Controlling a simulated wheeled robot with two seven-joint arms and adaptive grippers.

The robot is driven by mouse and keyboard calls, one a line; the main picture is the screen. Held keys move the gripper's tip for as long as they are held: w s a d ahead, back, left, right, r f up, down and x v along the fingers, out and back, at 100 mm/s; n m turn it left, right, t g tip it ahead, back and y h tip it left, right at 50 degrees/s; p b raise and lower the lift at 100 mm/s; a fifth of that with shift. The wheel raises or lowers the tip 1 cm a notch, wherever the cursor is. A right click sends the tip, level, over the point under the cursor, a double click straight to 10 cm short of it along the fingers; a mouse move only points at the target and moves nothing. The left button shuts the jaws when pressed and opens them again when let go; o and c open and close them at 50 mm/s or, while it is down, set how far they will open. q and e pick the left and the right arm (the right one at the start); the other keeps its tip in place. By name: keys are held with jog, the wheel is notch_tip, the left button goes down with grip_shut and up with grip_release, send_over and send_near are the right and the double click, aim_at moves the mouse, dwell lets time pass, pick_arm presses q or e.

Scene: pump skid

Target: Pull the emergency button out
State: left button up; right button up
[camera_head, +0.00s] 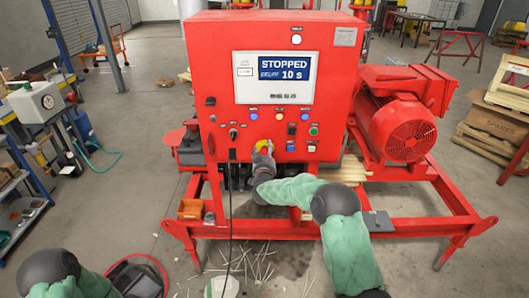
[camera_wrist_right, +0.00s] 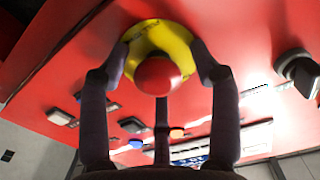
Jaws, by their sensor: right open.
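The emergency button is a red mushroom head (camera_wrist_right: 158,76) on a round yellow plate (camera_wrist_right: 160,42), fixed to the red control panel (camera_head: 216,62). In the head view only a bit of the yellow plate (camera_head: 262,145) shows, as my right gripper (camera_head: 263,158) covers the rest. In the right wrist view my right gripper (camera_wrist_right: 158,68) is open, its dark fingers on both sides of the red head, with a gap to it on each side.
Several small buttons and switches, such as a green one (camera_head: 313,131), sit on the panel near the gripper. A black knob (camera_wrist_right: 298,72) stands out beside the button. A red motor (camera_head: 403,128) is at the right, and a cable hangs below the panel.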

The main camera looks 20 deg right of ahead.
grip_shut()
jog(key=shift+s+a+b, duration=0.1)
jog(key=shift+s+b, duration=0.2)
jog(key=shift+b, duration=0.05)
jog(key=shift+s, duration=0.25)
jog(key=shift+r, duration=0.1)
grip_release()
jog(key=shift+a+r, duration=0.1)
jog(key=shift+s, duration=0.1)
jog(key=shift+f, duration=0.2)
